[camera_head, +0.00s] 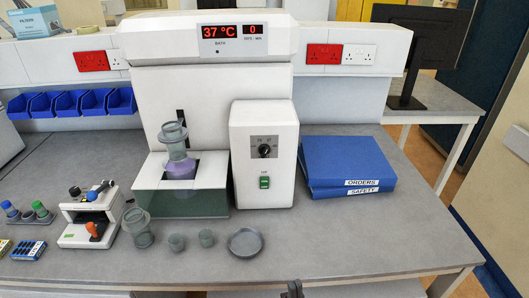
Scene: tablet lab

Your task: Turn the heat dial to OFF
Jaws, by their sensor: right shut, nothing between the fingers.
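The heat dial (264,151) is a small black knob on the front of a white control box (263,122), with small markings around it. Its pointer is too small to read. My right gripper (295,289) shows only as a small dark part at the bottom edge, in front of the bench. It is shut and empty, low and well apart from the dial. My left gripper is not in view.
A green switch (264,182) sits below the dial. The bath unit's display (220,32) reads 37 °C. A grey dish (245,242) and small cups stand in front; blue binders (345,162) lie right of the box. The front right bench is clear.

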